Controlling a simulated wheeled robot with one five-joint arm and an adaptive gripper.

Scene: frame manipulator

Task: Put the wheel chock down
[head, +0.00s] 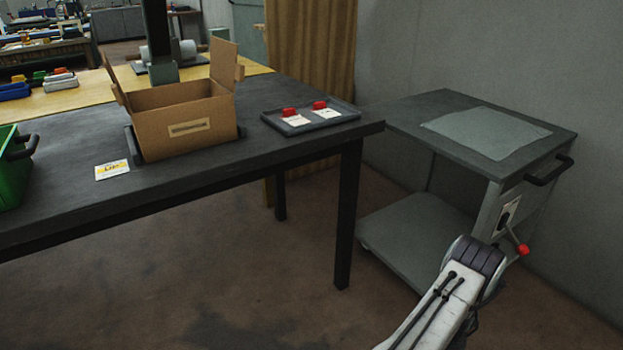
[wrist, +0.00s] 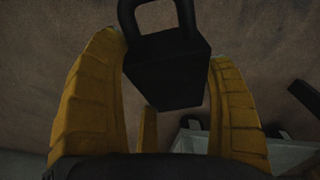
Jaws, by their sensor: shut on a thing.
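The wheel chock (wrist: 165,75) is a black block with a loop handle on top, seen in the wrist view. My gripper (wrist: 163,50) is shut on it, with yellow ribbed fingers on its left and right sides. Brown floor shows behind the chock, and I see nothing under it. In the head view my arm reaches in at the lower right, beside the cart. My gripper and the chock do not show there.
A grey cart (head: 420,120) with a pale mat (head: 487,132), a lower shelf and a red-knobbed lever (head: 522,249) stands at right. A dark table (head: 70,205) holds an open cardboard box (head: 190,130), a tray (head: 345,118) and a green bin (head: 12,175). The floor between is clear.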

